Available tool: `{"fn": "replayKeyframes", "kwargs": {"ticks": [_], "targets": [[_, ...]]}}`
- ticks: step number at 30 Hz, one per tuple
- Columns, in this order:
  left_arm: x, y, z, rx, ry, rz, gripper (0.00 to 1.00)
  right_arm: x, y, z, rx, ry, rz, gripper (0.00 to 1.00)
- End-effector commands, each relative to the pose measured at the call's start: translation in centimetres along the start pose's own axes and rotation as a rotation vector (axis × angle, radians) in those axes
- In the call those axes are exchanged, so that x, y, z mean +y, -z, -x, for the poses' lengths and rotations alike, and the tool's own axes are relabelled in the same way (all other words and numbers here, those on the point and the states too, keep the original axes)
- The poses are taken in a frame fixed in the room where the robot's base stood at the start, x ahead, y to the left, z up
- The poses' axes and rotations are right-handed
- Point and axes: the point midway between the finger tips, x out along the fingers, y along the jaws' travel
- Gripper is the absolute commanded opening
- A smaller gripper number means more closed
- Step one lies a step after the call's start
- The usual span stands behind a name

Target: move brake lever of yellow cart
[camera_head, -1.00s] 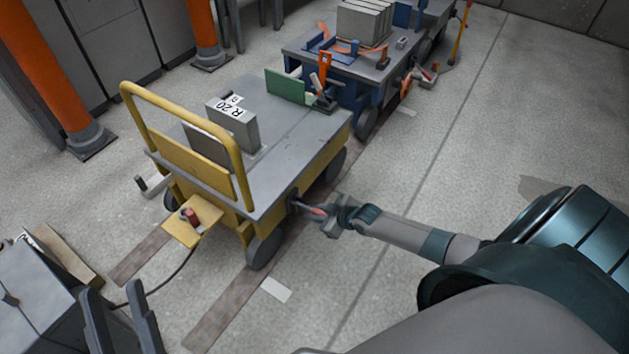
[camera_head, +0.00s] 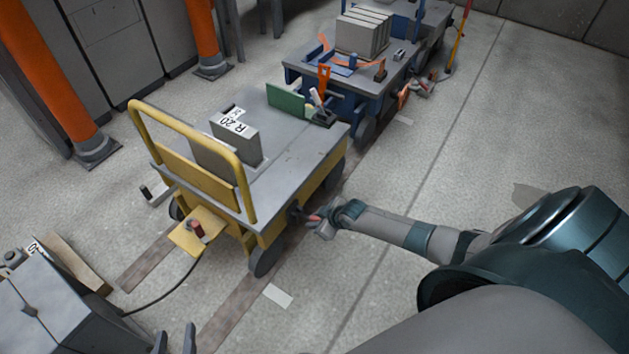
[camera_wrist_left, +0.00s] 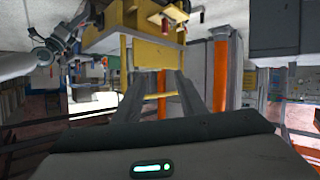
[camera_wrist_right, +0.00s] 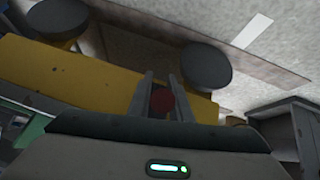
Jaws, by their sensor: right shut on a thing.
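The yellow cart (camera_head: 205,185) stands left of centre in the head view, with a grey deck and a yellow push handle. Its brake lever (camera_head: 299,214) sticks out from the near side, close to a wheel, and has a red grip. My right gripper (camera_head: 315,222) is shut on the lever's red grip, and its fingers partly hide it. The right wrist view shows the red end of the lever (camera_wrist_right: 162,100) between the two fingers. My left gripper (camera_head: 175,340) is empty and open at the bottom edge; the left wrist view shows its spread fingers (camera_wrist_left: 162,85).
A grey block (camera_head: 235,140) marked R 20 and a green plate (camera_head: 287,101) are on the cart deck. A blue cart (camera_head: 345,80) stands behind. A grey cabinet (camera_head: 50,310) is at lower left, with a cable to the cart.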

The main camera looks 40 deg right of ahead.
Motion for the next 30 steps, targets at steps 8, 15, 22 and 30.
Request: {"fn": "replayKeyframes", "kwargs": {"ticks": [8, 15, 22, 30], "targets": [[-1.4, -4.7, 1.7, -0.28, 0.026, 0.034, 0.37, 0.2, 0.5, 0.5, -0.065, 0.011, 0.007, 0.0], [-2.1, -7.2, 3.3, -0.44, 0.043, 0.05, 0.37, 0.2, 0.7, 0.7, -0.112, 0.019, 0.011, 0.0], [-2.7, -7.7, 3.6, -0.481, 0.058, 0.042, 0.37, 0.2, 0.7, 0.7, -0.14, 0.024, 0.014, 0.0], [-2.9, -8.0, 3.8, -0.494, 0.062, 0.041, 0.37, 0.2, 0.7, 0.7, -0.147, 0.025, 0.015, 0.0]]}}
